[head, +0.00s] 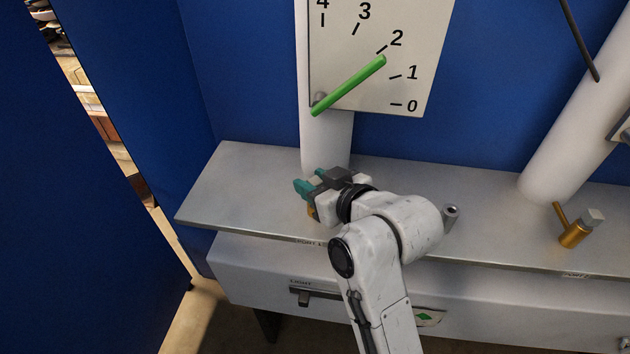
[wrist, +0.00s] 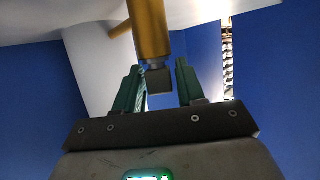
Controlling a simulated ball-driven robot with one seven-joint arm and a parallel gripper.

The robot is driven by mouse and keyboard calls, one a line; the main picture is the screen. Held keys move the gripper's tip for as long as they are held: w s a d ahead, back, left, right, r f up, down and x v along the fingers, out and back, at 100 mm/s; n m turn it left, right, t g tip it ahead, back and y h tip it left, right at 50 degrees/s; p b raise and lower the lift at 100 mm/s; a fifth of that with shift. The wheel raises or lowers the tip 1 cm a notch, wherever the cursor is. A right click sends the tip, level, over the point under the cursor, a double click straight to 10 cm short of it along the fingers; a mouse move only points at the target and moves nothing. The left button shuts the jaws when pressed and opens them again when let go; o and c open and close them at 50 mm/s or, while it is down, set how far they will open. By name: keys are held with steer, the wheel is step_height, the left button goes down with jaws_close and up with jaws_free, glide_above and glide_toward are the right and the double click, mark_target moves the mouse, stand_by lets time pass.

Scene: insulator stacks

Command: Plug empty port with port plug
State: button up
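My gripper (head: 308,185) has teal fingers and is over the left part of the grey shelf, by the white column. In the wrist view, my gripper (wrist: 160,85) is open, with its fingers on either side of a small grey square block (wrist: 159,82). The block sits at the end of a brass fitting (wrist: 150,30); a narrow gap shows by the right finger. In the head view, only a bit of this brass fitting (head: 312,212) shows below the fingers. A short grey tube with a dark hole (head: 451,212) is right of my wrist. I cannot tell which piece is the port plug.
Another brass fitting (head: 574,235) with a side handle and a grey square end stands at the right of the shelf (head: 235,185). A dial panel (head: 405,55) with a green pointer (head: 350,84) is above my gripper. A blue wall (head: 110,180) closes the left side.

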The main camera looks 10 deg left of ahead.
steer(key=o, duration=0.3)
steer(key=b+v, duration=0.1)
steer(key=v, duration=0.9)
steer(key=shift+s+d+r, duration=0.1)
steer(key=shift+s+d, duration=0.15)
steer(key=shift+s, duration=0.05)
